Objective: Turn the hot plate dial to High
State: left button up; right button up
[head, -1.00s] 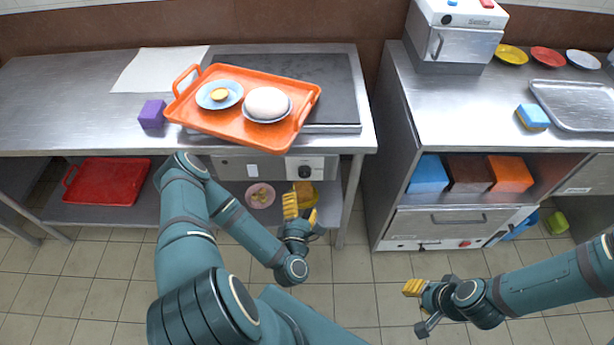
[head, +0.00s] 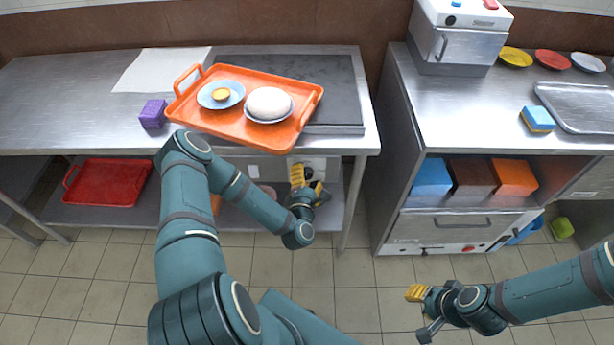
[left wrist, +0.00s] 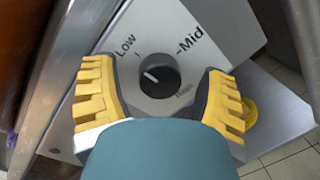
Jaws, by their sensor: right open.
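The black hot plate dial (left wrist: 159,75) sits on a pale panel (left wrist: 205,22) in the left wrist view. Its white pointer mark is toward the left, below the "Low" label. "Mid" is at upper right; a fainter label below it is partly hidden. My left gripper (head: 304,180) is open in front of the panel. In the left wrist view its yellow fingers (left wrist: 156,92) stand on either side of the dial, apart from it. In the head view the gripper hides the dial. My right gripper (head: 420,312) is open and empty above the floor at right.
An orange tray (head: 226,123) with a bowl and a plate overlaps the dark hot plate top (head: 335,95). A purple block (head: 152,113) is on the counter (head: 60,105). A red tray (head: 108,182) lies on the shelf below. A cabinet (head: 400,180) stands to the right.

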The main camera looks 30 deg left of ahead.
pick_arm(q)
jog(key=c, duration=1.1)
